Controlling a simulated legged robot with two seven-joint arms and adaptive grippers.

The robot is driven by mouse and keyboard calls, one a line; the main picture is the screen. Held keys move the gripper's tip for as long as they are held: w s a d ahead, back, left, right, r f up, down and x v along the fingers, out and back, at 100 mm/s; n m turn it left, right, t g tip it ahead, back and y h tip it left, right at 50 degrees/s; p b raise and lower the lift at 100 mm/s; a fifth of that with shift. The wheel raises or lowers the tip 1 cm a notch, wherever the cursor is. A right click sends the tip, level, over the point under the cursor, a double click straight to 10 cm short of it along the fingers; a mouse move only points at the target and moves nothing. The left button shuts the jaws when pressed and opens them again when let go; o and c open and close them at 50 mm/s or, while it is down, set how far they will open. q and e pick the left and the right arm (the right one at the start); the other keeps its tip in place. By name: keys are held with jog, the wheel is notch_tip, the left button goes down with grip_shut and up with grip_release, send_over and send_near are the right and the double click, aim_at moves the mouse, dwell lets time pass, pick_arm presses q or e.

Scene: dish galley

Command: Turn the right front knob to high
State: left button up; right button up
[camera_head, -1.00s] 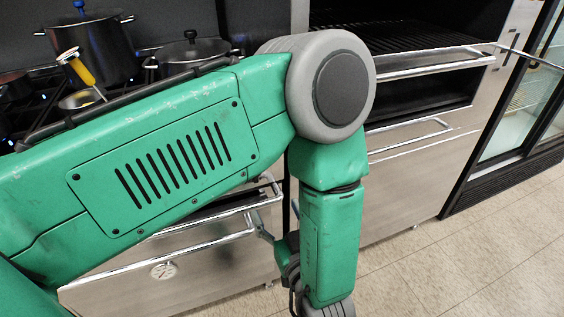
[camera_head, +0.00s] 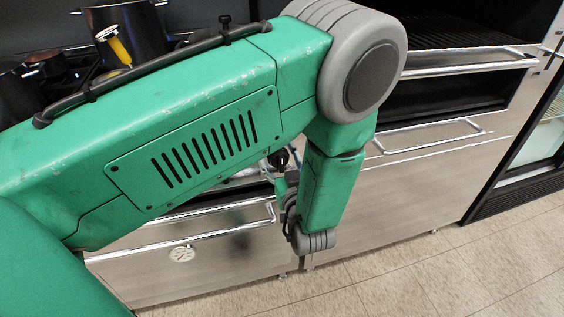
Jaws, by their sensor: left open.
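My left arm comes in from the left and crosses the middle of the head view. Its wrist is bent down, then back up toward the stainless front of the range. My left gripper (camera_head: 277,166) is small and partly hidden behind the forearm, near the range front above the oven door handle (camera_head: 225,228). It is open, and I see nothing held in it. The right front knob cannot be made out; my arm covers most of the strip where knobs would be. My right gripper is not in view.
A dark pot (camera_head: 135,28) stands on the cooktop at the upper left, with a yellow-handled utensil (camera_head: 118,46) in front. A grill unit with a long bar handle (camera_head: 470,64) stands right. The tiled floor (camera_head: 440,275) is clear.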

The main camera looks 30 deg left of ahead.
pick_arm(q)
jog(key=shift+a, duration=0.1)
jog(key=c, duration=1.1)
jog(key=shift+d, duration=0.3)
jog(key=shift+c, duration=0.2)
jog(key=shift+r, duration=0.1)
